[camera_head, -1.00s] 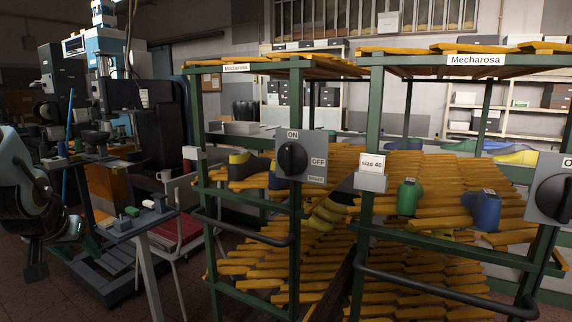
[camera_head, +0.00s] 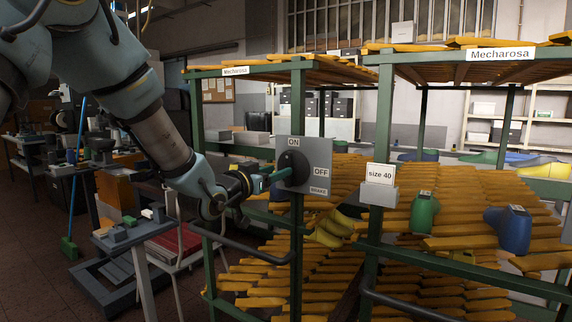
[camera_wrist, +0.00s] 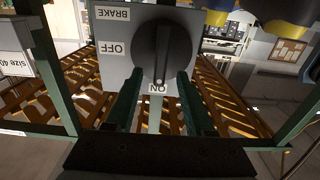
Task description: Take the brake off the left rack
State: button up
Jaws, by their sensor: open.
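The left rack (camera_head: 297,112) is a green metal frame with slatted wooden shelves. Its grey brake panel (camera_head: 318,152) carries ON, OFF and BRAKE labels and a round black knob (camera_head: 291,169), partly covered by my gripper in the head view. In the wrist view the panel (camera_wrist: 114,75) appears upside down, and the ridge of the knob (camera_wrist: 161,52) points to the ON label. My gripper (camera_head: 277,177) is open and empty in front of the panel. Its two green fingers (camera_wrist: 158,88) lie either side of the knob's ON end; contact cannot be told.
A second Mecharosa rack (camera_head: 372,215) stands right, with a size 40 card (camera_head: 380,173), a green last (camera_head: 424,213) and a blue last (camera_head: 511,229). A bar handle (camera_head: 245,250) juts from the left rack below my gripper. A small grey table (camera_head: 133,232) stands at left.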

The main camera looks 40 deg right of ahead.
jog(key=p+x, duration=0.1)
jog(key=x, duration=0.4)
grip_shut()
dwell(0.4)
